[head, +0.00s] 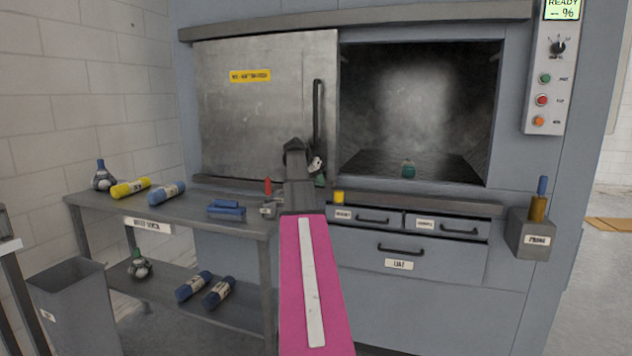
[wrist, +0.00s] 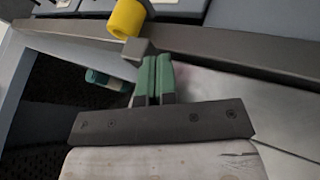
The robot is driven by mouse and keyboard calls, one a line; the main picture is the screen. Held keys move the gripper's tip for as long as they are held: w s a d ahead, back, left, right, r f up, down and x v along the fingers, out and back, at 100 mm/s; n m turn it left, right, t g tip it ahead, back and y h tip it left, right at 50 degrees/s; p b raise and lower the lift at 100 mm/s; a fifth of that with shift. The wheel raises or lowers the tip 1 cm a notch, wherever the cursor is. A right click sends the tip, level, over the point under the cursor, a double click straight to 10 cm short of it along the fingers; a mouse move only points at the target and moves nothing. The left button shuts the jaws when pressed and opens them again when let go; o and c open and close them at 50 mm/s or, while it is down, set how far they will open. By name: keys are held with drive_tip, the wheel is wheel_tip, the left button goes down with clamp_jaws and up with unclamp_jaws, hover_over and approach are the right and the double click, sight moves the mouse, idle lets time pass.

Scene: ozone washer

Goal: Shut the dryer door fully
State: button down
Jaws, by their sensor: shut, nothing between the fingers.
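The dryer door (head: 262,112) is a grey metal sliding panel with a yellow label (head: 250,76). It stands at the left, and the dark chamber (head: 420,105) to its right is open. Its black vertical handle (head: 318,115) is near the door's right edge. My gripper (head: 320,178) is just below the handle, near the door's lower right corner; my arm hides part of this area. In the wrist view my green fingers (wrist: 153,76) are together and empty. I cannot tell whether they touch the door.
A teal item (head: 408,169) sits inside the chamber, and a yellow cylinder (head: 339,197) stands on the ledge below. A side table (head: 90,198) with bottles and rolls is at the left. Drawers (head: 445,225) and a holder box (head: 530,236) are at the lower right.

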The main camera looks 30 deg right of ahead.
drive_tip(key=s+d, duration=1.3)
drive_tip(key=s, duration=0.3)
drive_tip(key=s+d, duration=1.3)
drive_tip(key=s, duration=0.4)
drive_tip(key=s+d, duration=1.3)
drive_tip(key=s, duration=0.4)
drive_tip(key=shift+s+d, duration=0.15)
drive_tip(key=shift+s, duration=0.05)
drive_tip(key=w+a+r, duration=0.5)
drive_tip(key=a+r, duration=0.3)
drive_tip(key=shift+a, duration=0.35)
drive_tip(key=shift+s, duration=0.1)
